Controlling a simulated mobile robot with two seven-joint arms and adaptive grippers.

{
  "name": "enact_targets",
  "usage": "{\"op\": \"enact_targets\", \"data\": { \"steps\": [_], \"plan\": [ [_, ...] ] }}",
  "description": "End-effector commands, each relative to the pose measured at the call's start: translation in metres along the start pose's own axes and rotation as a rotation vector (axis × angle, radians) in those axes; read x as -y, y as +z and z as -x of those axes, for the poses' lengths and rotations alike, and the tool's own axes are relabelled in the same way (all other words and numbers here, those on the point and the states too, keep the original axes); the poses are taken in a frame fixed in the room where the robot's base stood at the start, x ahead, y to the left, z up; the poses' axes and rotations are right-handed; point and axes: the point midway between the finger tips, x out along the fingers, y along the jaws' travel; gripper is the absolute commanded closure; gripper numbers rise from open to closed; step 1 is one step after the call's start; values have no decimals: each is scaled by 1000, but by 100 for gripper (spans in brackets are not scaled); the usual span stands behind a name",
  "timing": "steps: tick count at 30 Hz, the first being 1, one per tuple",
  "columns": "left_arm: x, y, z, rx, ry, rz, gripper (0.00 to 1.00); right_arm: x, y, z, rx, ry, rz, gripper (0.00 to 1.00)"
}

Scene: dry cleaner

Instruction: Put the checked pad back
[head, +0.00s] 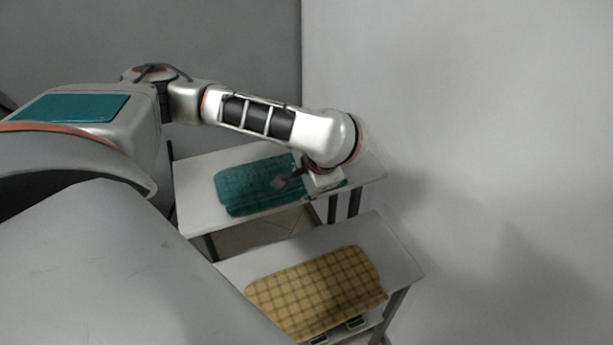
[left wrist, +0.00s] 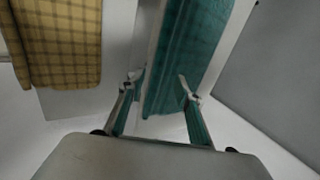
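The checked pad (head: 318,290) is tan-yellow with dark grid lines. It lies on the near white table (head: 388,247). In the left wrist view the checked pad (left wrist: 62,45) is at upper left, well to the side of my fingers. My left gripper (head: 290,182) is over the far table, above the right part of a teal pad (head: 245,186). In the left wrist view my left gripper (left wrist: 158,84) is open, its two fingers apart, with the end of the teal pad behind them. I cannot tell whether a finger touches the teal pad. My right gripper is not in view.
The far white table (head: 196,180) carries the teal pad. A narrow gap with tiled floor (head: 255,236) separates the two tables. Small dark items (head: 355,322) sit under the near tabletop. A grey wall (head: 500,150) stands close on the right.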

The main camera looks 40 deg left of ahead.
Motion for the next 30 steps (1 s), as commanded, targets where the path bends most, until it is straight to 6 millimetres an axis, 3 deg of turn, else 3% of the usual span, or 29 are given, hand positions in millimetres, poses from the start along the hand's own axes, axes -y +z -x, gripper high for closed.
{"op": "enact_targets", "data": {
  "steps": [3, 12, 30],
  "plan": [
    [1, -2, 18, -6, -3, -1, 66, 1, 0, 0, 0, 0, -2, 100],
    [0, -1, 46, -3, -1, -1, 66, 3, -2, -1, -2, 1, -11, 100],
    [0, 0, 52, 0, -1, 0, 66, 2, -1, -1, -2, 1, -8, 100]
  ]
}}
